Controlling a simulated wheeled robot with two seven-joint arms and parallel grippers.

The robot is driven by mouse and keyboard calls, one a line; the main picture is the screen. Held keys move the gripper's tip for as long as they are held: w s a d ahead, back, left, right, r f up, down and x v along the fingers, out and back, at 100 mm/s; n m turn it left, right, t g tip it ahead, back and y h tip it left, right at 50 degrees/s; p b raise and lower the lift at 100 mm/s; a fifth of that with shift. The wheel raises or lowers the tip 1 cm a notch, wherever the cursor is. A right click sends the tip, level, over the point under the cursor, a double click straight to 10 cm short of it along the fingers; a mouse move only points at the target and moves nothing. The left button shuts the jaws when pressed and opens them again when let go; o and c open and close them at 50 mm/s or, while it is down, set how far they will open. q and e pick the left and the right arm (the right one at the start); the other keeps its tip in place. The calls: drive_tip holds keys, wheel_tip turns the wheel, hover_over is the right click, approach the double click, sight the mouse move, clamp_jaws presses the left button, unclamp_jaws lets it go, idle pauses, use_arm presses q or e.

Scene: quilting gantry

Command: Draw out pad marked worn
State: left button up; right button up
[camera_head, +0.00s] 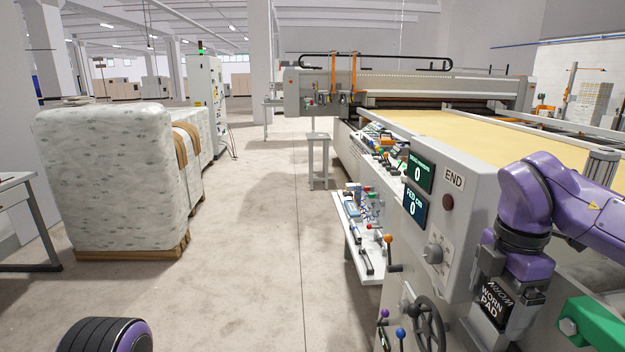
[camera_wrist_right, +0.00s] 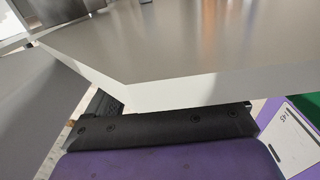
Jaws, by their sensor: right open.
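The pad marked "WORN PAD" (camera_head: 491,304) shows in the head view as a dark block with white lettering, at the end face of the grey machine (camera_head: 461,215). My right gripper (camera_head: 517,303) points down right beside the pad, partly hidden; I cannot tell whether it touches the pad. In the right wrist view the black gripper body (camera_wrist_right: 165,128) lies against a pale grey panel (camera_wrist_right: 190,50), and the jaws are open with nothing seen between them. The pad cannot be made out in that view. My left gripper is not in view.
The machine's face has two displays (camera_head: 418,173), a dial (camera_head: 433,253), coloured levers (camera_head: 389,239) and a handwheel (camera_head: 428,325). A green block (camera_head: 593,322) is at the lower right. Wrapped bales (camera_head: 110,180) stand left; the floor (camera_head: 245,270) between is clear.

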drive_tip(key=shift+c, duration=0.3)
drive_tip(key=c, duration=1.3)
drive_tip(key=shift+o, duration=0.2)
drive_tip(key=shift+r+p, duration=1.8)
drive_tip(key=shift+r, duration=1.25)
